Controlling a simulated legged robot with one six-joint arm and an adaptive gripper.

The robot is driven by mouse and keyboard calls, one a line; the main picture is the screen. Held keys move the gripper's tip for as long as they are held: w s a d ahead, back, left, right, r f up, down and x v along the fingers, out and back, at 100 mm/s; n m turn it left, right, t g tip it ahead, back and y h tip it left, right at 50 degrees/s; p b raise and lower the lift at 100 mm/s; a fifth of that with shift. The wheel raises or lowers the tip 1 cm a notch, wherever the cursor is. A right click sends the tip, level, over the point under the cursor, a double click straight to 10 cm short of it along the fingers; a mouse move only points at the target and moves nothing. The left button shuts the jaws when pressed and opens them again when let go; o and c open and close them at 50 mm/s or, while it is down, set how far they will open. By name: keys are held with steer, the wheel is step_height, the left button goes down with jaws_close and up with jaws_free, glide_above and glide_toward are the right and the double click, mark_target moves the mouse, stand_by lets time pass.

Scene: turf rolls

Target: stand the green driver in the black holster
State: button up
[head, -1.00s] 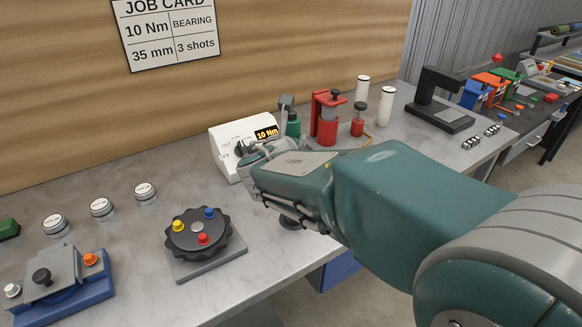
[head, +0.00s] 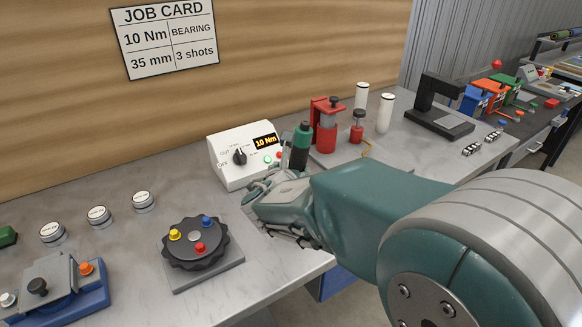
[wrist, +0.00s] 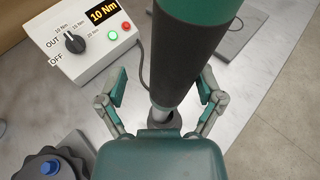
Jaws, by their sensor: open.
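The green driver (head: 303,137), with a green top and black body, is near upright beside the white controller. In the wrist view its dark body (wrist: 183,58) fills the top centre, and its silver shaft (wrist: 165,96) runs down to the black holster (wrist: 174,121), a dark ring on the bench. The shaft's end overlaps the ring; how deep it sits is hidden. My gripper (wrist: 162,96) is open, one finger on each side of the shaft, with gaps. In the head view my gripper (head: 262,195) is low over the bench and hides the driver's lower part and the holster.
The white controller (head: 229,172) reads 10 Nm and stands behind my gripper. A black dial with coloured knobs (head: 194,245) is at front left. Red tools (head: 324,135) and white cylinders (head: 386,113) stand beyond the driver. The bench's front edge is close under my arm.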

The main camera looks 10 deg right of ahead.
steer(key=v, duration=1.2)
steer(key=s+d+f+m+g, duration=0.3)
steer(key=s+d+m+g, duration=0.45)
steer(key=m, duration=0.75)
steer(key=s+a+m+y, duration=0.2)
steer(key=s+m+y, duration=0.4)
steer(key=m, duration=0.9)
steer(key=s, duration=0.3)
steer(key=shift+s+f+m+y, duration=0.25)
steer(key=shift+f+m+y, duration=0.05)
steer(key=shift+f, duration=0.1)
